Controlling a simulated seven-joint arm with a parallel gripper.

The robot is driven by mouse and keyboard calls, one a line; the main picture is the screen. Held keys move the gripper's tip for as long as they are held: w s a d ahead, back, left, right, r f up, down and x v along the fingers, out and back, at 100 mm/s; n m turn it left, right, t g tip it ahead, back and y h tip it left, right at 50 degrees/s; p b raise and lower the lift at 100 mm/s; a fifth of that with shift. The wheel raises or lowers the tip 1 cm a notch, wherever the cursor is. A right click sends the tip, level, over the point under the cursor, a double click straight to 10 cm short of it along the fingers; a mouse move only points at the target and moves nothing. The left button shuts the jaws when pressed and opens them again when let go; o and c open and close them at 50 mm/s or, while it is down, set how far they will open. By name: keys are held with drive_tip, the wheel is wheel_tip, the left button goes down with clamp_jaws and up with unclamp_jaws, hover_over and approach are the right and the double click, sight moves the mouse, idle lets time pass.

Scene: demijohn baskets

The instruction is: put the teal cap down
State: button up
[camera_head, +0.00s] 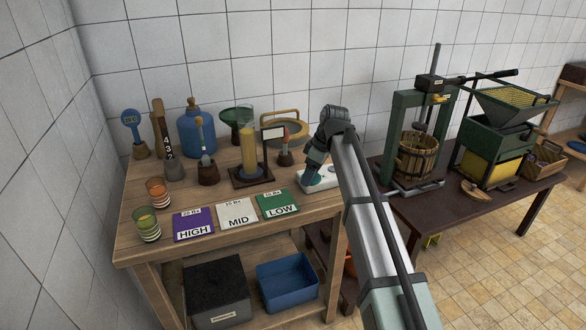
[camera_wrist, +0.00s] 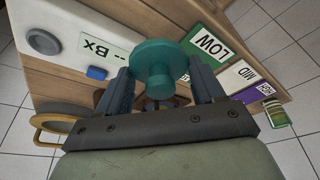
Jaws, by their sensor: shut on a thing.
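The teal cap (camera_wrist: 160,68) is a round disc with a knob, held between the two fingers of my gripper (camera_wrist: 160,88) in the wrist view. In the head view my gripper (camera_head: 317,172) points down at the right end of the wooden table (camera_head: 135,220), over a white device. The cap shows there only as a small teal patch (camera_head: 316,183) under the fingers. I cannot tell whether the cap touches anything below.
The white device (camera_head: 331,182) also shows in the wrist view with a grey disc (camera_wrist: 44,41) and a blue button. Purple HIGH (camera_head: 194,224), white MID (camera_head: 237,213) and green LOW (camera_head: 277,204) cards lie along the front. A blue jug (camera_head: 197,135) and several tools stand behind.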

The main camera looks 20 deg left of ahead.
drive_tip(key=w+a, duration=0.3)
drive_tip(key=w+a+f, duration=0.1)
drive_tip(key=w+a, duration=0.3)
drive_tip(key=w+a+f, duration=0.1)
drive_tip(key=w+a, duration=0.3)
drive_tip(key=shift+w+a+f, duration=0.1)
drive_tip(key=shift+w+a, duration=0.05)
drive_tip(key=shift+w, duration=0.05)
drive_tip(key=shift+f, duration=2.45)
drive_tip(key=o, duration=1)
drive_tip(key=shift+f, duration=0.1)
drive_tip(key=v, duration=1.2)
